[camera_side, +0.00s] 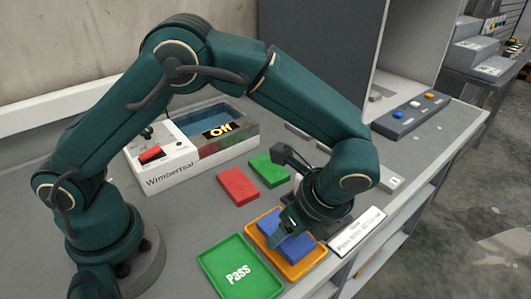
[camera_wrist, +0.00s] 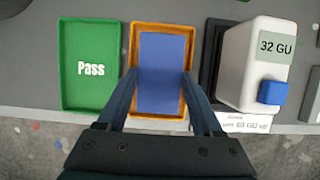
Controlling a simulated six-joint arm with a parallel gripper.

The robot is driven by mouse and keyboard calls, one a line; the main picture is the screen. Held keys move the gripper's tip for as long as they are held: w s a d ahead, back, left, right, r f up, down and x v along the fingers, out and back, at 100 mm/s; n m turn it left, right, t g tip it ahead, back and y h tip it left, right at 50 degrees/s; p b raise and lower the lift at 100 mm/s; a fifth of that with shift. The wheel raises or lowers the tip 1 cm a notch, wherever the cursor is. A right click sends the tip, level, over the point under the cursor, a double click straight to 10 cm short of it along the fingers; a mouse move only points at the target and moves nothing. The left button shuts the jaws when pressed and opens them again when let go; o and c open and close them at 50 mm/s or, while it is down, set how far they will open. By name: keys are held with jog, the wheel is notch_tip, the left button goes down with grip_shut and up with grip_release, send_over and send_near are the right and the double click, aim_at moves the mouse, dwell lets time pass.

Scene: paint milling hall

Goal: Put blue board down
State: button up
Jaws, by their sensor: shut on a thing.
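The blue board (camera_side: 296,249) is within the outline of the orange tray (camera_side: 291,274), and it also shows in the wrist view (camera_wrist: 162,60). I cannot tell whether it rests on the tray's floor or is held just above it. My gripper (camera_side: 287,226) points down over the tray and is shut on the board. In the wrist view its two fingers (camera_wrist: 160,78) lie along the board's left and right sides. The orange tray's rim (camera_wrist: 162,24) shows around the board there.
A green "Pass" tray (camera_side: 222,264) stands left of the orange one. A red board (camera_side: 238,186) and a green board (camera_side: 269,170) lie behind. A white "32 GU" device (camera_wrist: 238,62) with a blue button is close on the right. A white tester reading "Off" (camera_side: 170,160) stands further back.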

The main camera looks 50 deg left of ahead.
jog(key=shift+f, duration=0.3)
jog(key=shift+f, duration=0.2)
jog(key=o, duration=1.4)
jog(key=shift+c, duration=0.2)
jog(key=shift+r, duration=0.5)
jog(key=v, duration=1.2)
jog(key=a+r+n+h, duration=0.2)
jog(key=a+r+n, duration=0.2)
jog(key=a, duration=0.1)
jog(key=s+a+f+n+t+h, duration=0.1)
jog(key=s+a+n+t+h, duration=0.1)
jog(key=s+a+n+t, duration=0.3)
jog(key=shift+s+a+f+n+t+h, duration=0.25)
jog(key=shift+s+a+n, duration=2.2)
jog(key=shift+n, duration=2.05)
